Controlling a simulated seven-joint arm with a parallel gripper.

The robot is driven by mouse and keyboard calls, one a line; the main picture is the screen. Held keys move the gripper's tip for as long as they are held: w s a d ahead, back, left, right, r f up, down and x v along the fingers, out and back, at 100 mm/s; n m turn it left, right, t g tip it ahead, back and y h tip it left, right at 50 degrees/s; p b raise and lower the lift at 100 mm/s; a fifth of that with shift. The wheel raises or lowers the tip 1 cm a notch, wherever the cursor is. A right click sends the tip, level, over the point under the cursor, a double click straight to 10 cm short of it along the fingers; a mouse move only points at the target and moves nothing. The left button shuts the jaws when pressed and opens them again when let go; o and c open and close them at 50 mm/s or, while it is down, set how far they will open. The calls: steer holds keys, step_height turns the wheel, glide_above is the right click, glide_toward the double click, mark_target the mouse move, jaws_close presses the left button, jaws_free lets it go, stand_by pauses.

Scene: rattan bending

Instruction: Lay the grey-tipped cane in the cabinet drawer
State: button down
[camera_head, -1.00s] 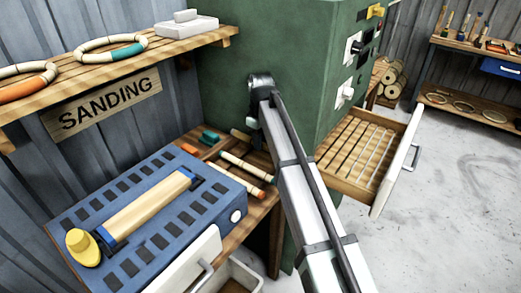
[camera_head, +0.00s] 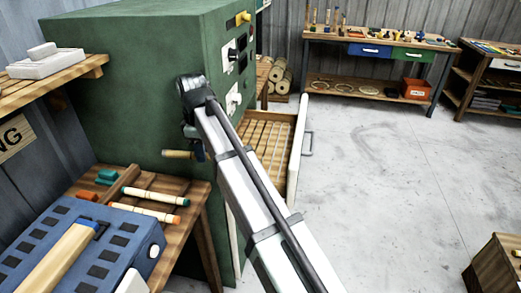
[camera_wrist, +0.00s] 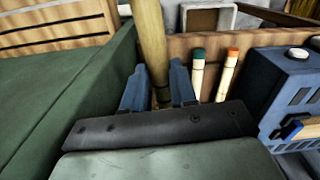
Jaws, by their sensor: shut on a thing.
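My gripper (camera_wrist: 158,88) is shut on a pale tan cane (camera_wrist: 150,35), which runs away between the blue fingers in the wrist view. In the head view one end of the cane (camera_head: 177,154) sticks out left of my gripper (camera_head: 192,150), beside the green cabinet (camera_head: 125,100) and above the bench. I cannot make out a grey tip on it. The cabinet drawer (camera_head: 299,150) stands open at right, beyond my arm, with a white front and a slatted wooden floor. My arm hides its near left part. I see nothing lying in it.
Two canes, one teal-tipped (camera_head: 150,197) and one orange-tipped (camera_head: 144,212), lie on the bench (camera_head: 195,225). A blue machine (camera_head: 115,245) stands at lower left. A shelf (camera_head: 75,75) juts out at left. Open floor (camera_head: 390,190) lies right of the drawer.

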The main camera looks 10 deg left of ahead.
steer(key=shift+m, duration=0.5)
steer(key=d, duration=0.3)
steer(key=w+d, duration=0.1)
steer(key=d, duration=0.6)
steer(key=shift+w+d+r, duration=0.25)
steer(key=shift+d+r, duration=0.05)
steer(key=shift+r, duration=0.05)
steer(key=w+d+f+m, duration=0.1)
steer(key=w+d+m, duration=0.3)
steer(key=d, duration=0.8)
steer(key=w+d+m, duration=0.3)
steer(key=d+m, duration=0.3)
steer(key=d, duration=0.7)
steer(key=w+d+f+m, duration=0.1)
steer(key=w+d+m, duration=0.3)
steer(key=d, duration=0.8)
steer(key=w+a+f+n, duration=0.1)
steer(key=w+a+n, duration=0.1)
steer(key=a+n, duration=0.6)
steer(key=w+a+n, duration=0.3)
steer(key=a+n, duration=0.5)
steer(key=n, duration=1.6)
glide_above(257, 153)
steer(key=s+d, duration=0.1)
steer(key=s, duration=0.4)
step_height(257, 153, down, 8)
steer(key=f, duration=1)
steer(key=shift+w+d, duration=0.1)
steer(key=shift+w, duration=0.15)
steer(key=shift+f, duration=0.2)
